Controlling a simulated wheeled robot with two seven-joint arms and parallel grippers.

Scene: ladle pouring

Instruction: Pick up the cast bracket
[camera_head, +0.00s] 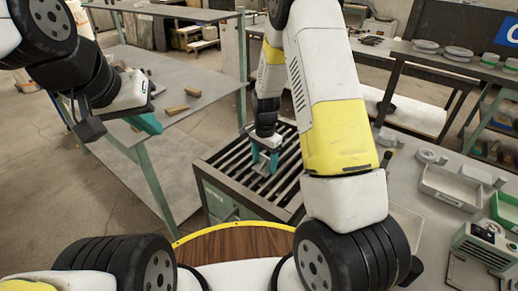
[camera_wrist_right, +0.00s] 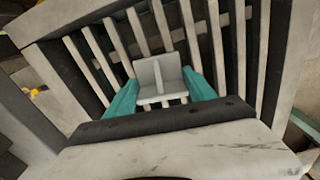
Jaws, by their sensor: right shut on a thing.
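The cast bracket (camera_wrist_right: 160,78) is a small light grey angled piece with a rib, seen in the right wrist view between the teal fingers of my right gripper (camera_wrist_right: 162,97). The fingers are shut on it, one on each side. Slats show behind and below it; I cannot tell whether it touches them. In the head view my right gripper (camera_head: 265,164) is over the slatted grate, and the bracket is mostly hidden there. My left gripper (camera_head: 148,124) is raised at the upper left, away from the grate, and its finger gap is not clear.
The slatted grate (camera_head: 228,159) tops a grey-green cabinet. A bench on the right holds a grey tray (camera_head: 450,187), a green tray (camera_head: 506,212) and a boxy device (camera_head: 486,246). A table on the left holds small wooden blocks (camera_head: 177,110). Floor is open at far left.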

